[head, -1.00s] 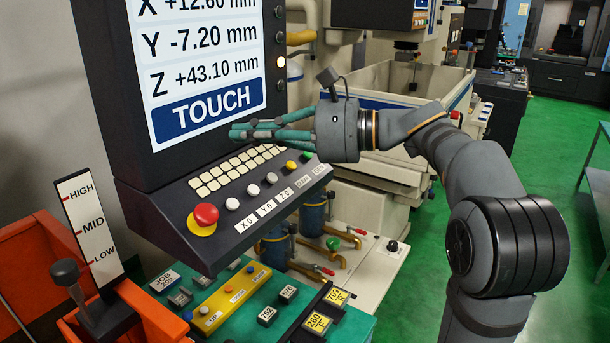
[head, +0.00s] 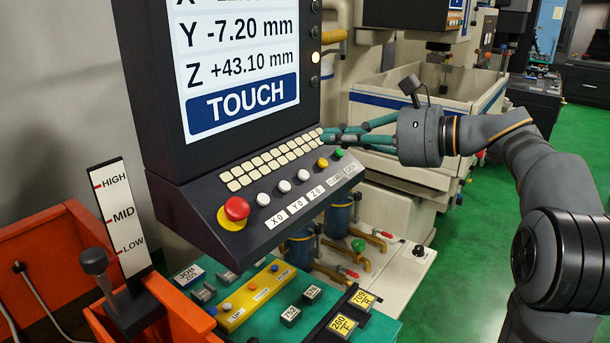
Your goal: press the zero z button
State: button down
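The control console (head: 190,215) stands at left centre in the head view, with a sloped button panel under its screen. The white Z 0 button (head: 303,174) is the third white one from the left, above the label "Z 0" (head: 316,192). It is in plain view and nothing touches it. My gripper (head: 326,137) reaches in from the right, its teal fingers pointing left. Its fingertips look closed together and empty. They appear over the far right end of the keypad, above and right of the Z 0 button; their height over the panel is hard to tell.
The X 0 button (head: 263,199), Y 0 button (head: 284,186), yellow button (head: 322,162) and green button (head: 338,153) flank it. A red mushroom button (head: 237,208) sits at the left end. The screen (head: 240,70) reads Z +43.10 mm and TOUCH.

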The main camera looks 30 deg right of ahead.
aim_at(303, 175)
jog(key=w+f+b, duration=0.1)
jog(key=f, duration=0.1)
jog(key=w+a+f+b, duration=0.1)
jog(key=f, duration=0.1)
jog(key=w+f+b, duration=0.1)
jog(key=f, duration=0.1)
jog(key=shift+w+a+b, duration=0.1)
jog(key=shift+a+b, duration=0.2)
jog(key=shift+w+a+f+b, duration=0.15)
jog(key=shift+w+f+b, duration=0.25)
jog(key=shift+b, duration=0.05)
jog(key=shift+f, duration=0.15)
dwell(0.8)
jog(key=shift+w+a+f+b, duration=0.15)
jog(key=shift+w+f+b, duration=0.1)
jog(key=shift+b, duration=0.25)
jog(key=shift+w+f+b, duration=0.15)
jog(key=shift+f+b, duration=0.15)
jog(key=shift+b, duration=0.15)
dwell(0.4)
jog(key=shift+r, duration=0.15)
jog(key=shift+s+r+p, duration=0.35)
jog(key=shift+s+r, duration=0.05)
jog(key=shift+r, duration=0.15)
dwell(0.3)
